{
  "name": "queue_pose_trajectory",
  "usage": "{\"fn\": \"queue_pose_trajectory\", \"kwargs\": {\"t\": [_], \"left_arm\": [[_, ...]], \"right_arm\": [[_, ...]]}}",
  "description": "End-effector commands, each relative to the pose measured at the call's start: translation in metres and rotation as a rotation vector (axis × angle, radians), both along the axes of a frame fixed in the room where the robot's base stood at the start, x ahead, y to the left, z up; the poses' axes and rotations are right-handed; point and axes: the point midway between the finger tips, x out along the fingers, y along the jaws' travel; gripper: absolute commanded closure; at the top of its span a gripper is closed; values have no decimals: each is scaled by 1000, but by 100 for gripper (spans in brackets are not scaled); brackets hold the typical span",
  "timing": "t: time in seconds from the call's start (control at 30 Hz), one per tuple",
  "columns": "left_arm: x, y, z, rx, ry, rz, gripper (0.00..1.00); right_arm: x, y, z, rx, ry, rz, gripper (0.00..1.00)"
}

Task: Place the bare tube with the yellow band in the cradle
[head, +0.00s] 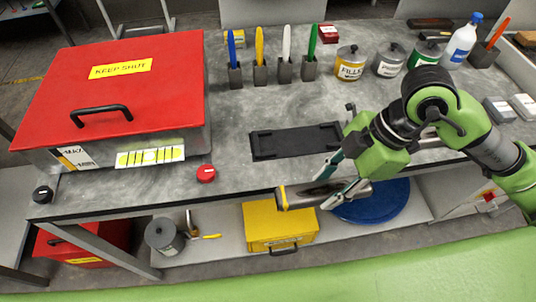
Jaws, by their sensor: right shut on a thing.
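The bare grey metal tube (302,196) with a yellow band near its left end is in the grip of my right gripper (338,188). The gripper's two fingers are closed around the tube, which lies roughly level in the picture, at the front edge of the bench. Part of the tube is hidden behind the fingers. A flat black tray-like holder (297,141), which looks like the cradle, lies on the bench top behind the tube and appears empty. The tube is apart from it. My left gripper is not in view.
A red-lidded box (105,85) marked "KEEP SHUT" fills the bench's left. Colored brushes in holders (259,72), a "FILLER" can (350,68) and a spray bottle (461,45) stand behind. A red knob (206,173) sits at the front edge. A yellow case (278,225) is below.

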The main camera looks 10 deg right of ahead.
Motion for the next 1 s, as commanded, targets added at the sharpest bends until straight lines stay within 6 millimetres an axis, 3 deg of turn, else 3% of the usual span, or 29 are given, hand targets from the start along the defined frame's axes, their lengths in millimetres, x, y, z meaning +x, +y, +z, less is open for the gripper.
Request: {"fn": "queue_pose_trajectory", "kwargs": {"t": [0.17,0.43,0.8,1.0], "left_arm": [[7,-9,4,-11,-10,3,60],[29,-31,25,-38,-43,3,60],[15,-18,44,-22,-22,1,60],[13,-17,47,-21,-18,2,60]], "right_arm": [[10,4,0,6,-1,-10,92],[76,7,2,7,-1,-11,92],[159,10,1,6,0,-9,92],[177,9,-1,4,-1,-8,92]]}}
